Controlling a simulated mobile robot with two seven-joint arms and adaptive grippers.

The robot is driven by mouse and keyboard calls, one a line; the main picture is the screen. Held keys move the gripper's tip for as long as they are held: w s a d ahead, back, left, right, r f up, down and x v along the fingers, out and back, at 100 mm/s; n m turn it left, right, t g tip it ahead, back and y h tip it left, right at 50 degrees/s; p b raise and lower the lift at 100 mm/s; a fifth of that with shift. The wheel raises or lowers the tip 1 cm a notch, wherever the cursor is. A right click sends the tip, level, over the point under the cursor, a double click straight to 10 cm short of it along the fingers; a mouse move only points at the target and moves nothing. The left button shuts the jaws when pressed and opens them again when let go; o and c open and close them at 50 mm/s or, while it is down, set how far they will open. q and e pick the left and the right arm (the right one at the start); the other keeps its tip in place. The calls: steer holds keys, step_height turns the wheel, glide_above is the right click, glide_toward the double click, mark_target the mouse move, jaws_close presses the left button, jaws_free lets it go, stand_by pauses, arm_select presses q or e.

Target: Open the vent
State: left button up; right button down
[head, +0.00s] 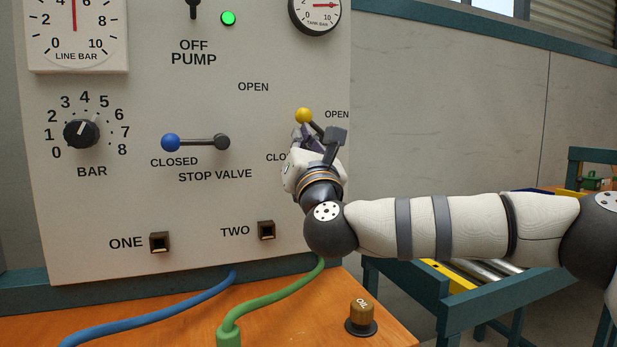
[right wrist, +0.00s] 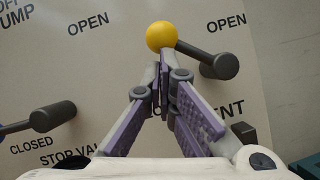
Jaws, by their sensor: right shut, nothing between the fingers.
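My left gripper is out of view.
The blue-knobbed stop valve lever (head: 195,142) lies level, left of the vent, pointing at CLOSED. Sockets ONE (head: 159,242) and TWO (head: 266,230) are below.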

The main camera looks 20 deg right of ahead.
steer(key=r+m+h+b, duration=0.1)
steer(key=m, duration=0.1)
steer(key=m+g+h+b, duration=0.1)
steer(key=m, duration=0.2)
steer(key=r+m+g+h+b, duration=0.1)
steer(key=m+h, duration=0.1)
steer(key=m, duration=0.1)
steer(key=shift+d+r, duration=0.35)
steer(key=shift+d, duration=0.05)
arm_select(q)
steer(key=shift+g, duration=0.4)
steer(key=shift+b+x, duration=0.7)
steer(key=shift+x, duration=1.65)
arm_select(e)
steer(key=shift+d+r+m+g+h, duration=0.3)
steer(key=shift+d+r+m+g, duration=0.15)
steer(key=shift+m, duration=0.3)
steer(key=shift+d+r+m+g+h, duration=0.3)
steer(key=shift+r+m, duration=0.2)
steer(key=shift+m, duration=0.25)
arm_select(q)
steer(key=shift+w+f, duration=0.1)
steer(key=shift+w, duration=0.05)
arm_select(e)
steer(key=shift+r, duration=0.1)
steer(key=shift+w, duration=0.1)
